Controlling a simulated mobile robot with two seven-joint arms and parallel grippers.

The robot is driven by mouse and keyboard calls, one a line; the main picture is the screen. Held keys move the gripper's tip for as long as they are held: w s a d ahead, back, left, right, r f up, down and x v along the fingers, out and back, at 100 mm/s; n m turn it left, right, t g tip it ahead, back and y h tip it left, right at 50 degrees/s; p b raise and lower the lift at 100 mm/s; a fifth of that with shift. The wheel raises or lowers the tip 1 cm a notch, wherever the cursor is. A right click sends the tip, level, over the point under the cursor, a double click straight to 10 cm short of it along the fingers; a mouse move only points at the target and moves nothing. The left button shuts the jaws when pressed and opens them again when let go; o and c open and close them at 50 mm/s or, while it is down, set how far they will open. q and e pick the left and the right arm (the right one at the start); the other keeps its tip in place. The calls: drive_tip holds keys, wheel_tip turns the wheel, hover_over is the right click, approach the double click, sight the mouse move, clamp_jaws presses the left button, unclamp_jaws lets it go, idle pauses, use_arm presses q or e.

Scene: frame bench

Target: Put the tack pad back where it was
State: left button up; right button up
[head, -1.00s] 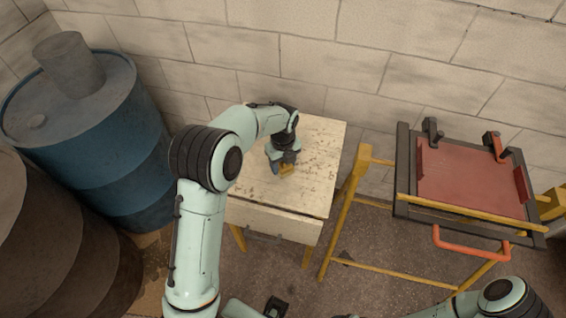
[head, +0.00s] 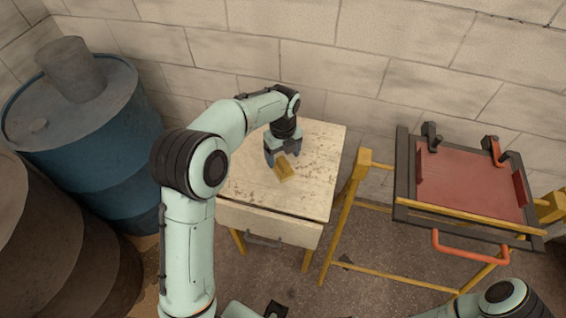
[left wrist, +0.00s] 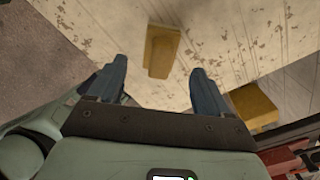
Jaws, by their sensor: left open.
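The tack pad (head: 285,173), a small yellow-tan block, lies on the pale worn top of the small table (head: 318,165). My left gripper (head: 282,157) is above the table at the pad, open and empty. In the left wrist view the pad (left wrist: 162,52) shows between and beyond the two spread fingertips, apart from both. In the head view the gripper partly overlaps the pad's upper end. My right gripper is not in view; only part of that arm shows at bottom right.
A yellow-legged stand (head: 345,235) with a red panel (head: 470,183) in a dark frame stands to the right. A blue drum (head: 105,155) and a brown drum (head: 50,240) stand at left. A block wall (head: 300,50) is behind. The table top around the pad is clear.

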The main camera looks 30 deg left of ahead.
sight(283, 162)
use_arm(q)
wheel_tip(283, 162, up, 5)
drive_tip(key=shift+r, duration=0.1)
idle(0.7)
